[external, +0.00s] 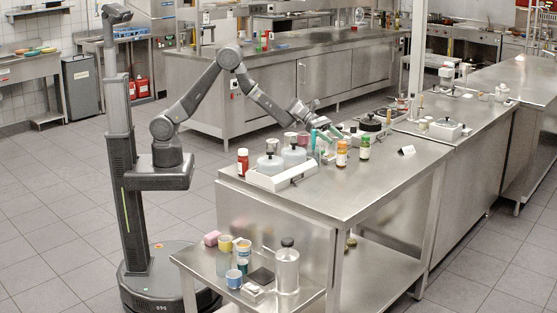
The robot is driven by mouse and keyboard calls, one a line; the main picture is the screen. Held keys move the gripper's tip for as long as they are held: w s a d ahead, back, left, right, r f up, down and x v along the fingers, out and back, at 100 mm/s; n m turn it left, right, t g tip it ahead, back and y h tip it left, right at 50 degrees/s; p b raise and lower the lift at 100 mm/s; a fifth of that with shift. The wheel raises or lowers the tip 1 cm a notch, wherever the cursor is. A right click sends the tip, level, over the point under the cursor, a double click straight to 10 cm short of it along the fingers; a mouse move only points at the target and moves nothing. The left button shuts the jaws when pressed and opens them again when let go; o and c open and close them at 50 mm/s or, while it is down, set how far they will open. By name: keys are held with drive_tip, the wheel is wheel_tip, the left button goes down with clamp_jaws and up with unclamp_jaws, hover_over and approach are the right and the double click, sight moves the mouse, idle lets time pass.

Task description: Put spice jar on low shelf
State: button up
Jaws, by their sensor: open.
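Several spice-type jars stand on the steel counter (300,205): a red jar with a white cap (243,162) at its left end, an orange-labelled jar (341,154), and a green-labelled jar (365,148) to the right. Which is the task's spice jar I cannot tell. My gripper (328,131) is open above the counter, behind and a little left of the orange-labelled jar; its fingertips are small and partly lost among the items there. A low steel shelf (190,262) stands in front of the counter, and a lower shelf (375,285) shows beneath the counter.
A white tray (262,183) with glass jars sits left of the orange-labelled jar. The low front shelf carries cups, tins, a pink block (211,238) and a tall metal bottle (287,265).

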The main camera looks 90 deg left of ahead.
sight(342, 142)
drive_tip(key=x, duration=0.1)
drive_tip(key=p+x, duration=0.1)
drive_tip(key=x, duration=0.1)
drive_tip(key=p+x, duration=0.1)
drive_tip(key=x, duration=0.1)
drive_tip(key=shift+d+r, duration=0.25)
drive_tip(key=shift+w+d+f, duration=0.15)
drive_tip(key=shift+d, duration=0.05)
clamp_jaws()
